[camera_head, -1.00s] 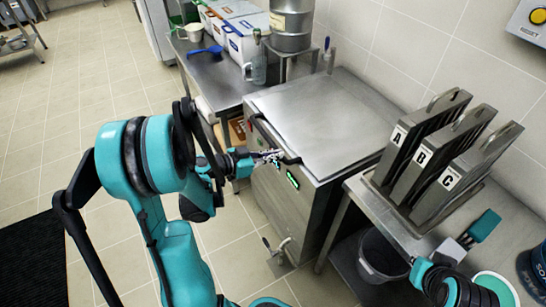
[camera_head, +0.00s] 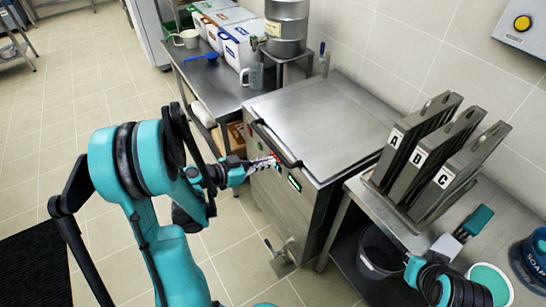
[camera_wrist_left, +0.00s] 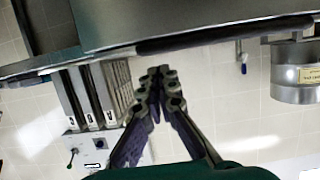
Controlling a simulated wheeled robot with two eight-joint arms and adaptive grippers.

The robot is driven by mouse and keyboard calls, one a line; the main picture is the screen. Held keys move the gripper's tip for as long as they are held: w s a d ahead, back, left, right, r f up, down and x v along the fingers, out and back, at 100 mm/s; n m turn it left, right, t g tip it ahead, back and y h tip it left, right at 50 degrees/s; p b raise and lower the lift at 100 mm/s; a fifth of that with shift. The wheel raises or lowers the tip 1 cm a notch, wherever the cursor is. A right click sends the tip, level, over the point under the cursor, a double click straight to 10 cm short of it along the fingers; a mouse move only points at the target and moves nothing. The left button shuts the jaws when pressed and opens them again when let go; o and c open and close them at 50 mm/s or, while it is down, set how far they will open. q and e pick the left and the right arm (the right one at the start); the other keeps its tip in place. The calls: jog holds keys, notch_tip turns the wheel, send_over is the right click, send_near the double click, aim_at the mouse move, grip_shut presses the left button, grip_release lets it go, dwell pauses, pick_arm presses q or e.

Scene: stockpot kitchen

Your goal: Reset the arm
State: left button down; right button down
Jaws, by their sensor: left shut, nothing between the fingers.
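My left arm comes in from the left in the head view. Its left gripper (camera_head: 268,163) is shut and empty, in front of the steel cooker (camera_head: 312,190), by the black bar handle (camera_head: 274,144) of its lid (camera_head: 320,122). I cannot tell whether the gripper touches the cooker. In the left wrist view the closed fingers (camera_wrist_left: 160,78) meet at their tips with nothing between them, and a black bar (camera_wrist_left: 225,35) crosses beyond them.
Lidded containers (camera_head: 243,46), a jug (camera_head: 254,75) and a steel pot (camera_head: 286,27) occupy the back table.

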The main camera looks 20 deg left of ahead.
pick_arm(q)
jog(key=s+a+f, duration=0.1)
jog(key=s+a+b, duration=0.1)
jog(key=s+a+f, duration=0.1)
jog(key=s, duration=0.1)
jog(key=shift+f, duration=0.35)
jog(key=shift+s, duration=0.1)
jog(key=s+d+r+n+g+y, duration=0.5)
jog(key=s+d+y, duration=0.3)
jog(key=s+d, duration=0.4)
jog(key=shift+s+d+r+n, duration=0.15)
jog(key=shift+r+n, duration=0.4)
jog(key=shift+n, duration=0.15)
